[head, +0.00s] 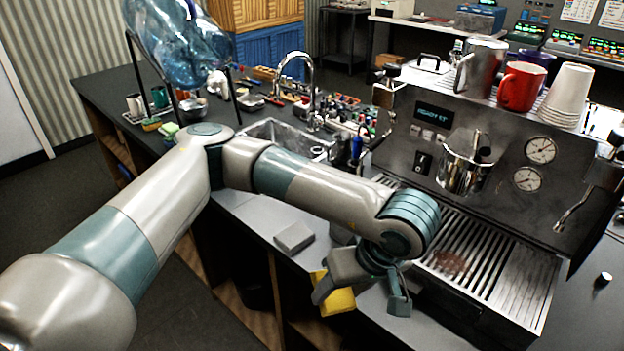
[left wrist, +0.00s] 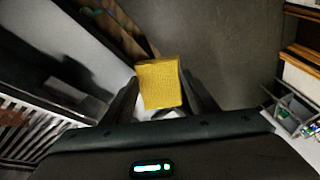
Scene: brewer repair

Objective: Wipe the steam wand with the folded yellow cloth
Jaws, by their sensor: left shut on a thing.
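The folded yellow cloth (head: 340,301) is between the fingers of my left gripper (head: 360,297), which is shut on it. In the left wrist view the cloth (left wrist: 160,83) shows as a textured yellow block between the two dark fingers of the left gripper (left wrist: 161,92). The gripper holds it near the counter's front edge, left of the espresso machine's drip tray. A thin, bent metal wand (head: 573,208), which looks like the steam wand, is at the right of the machine's front. It is well apart from the cloth. My right gripper is not in view.
The espresso machine (head: 400,150) carries a steel pitcher (head: 480,66), a red mug (head: 521,87) and paper cups (head: 567,95) on top. A metal jug (head: 465,168) is at its front. A slatted drip tray (head: 500,265) lies below. A grey block (head: 294,237) lies on the counter.

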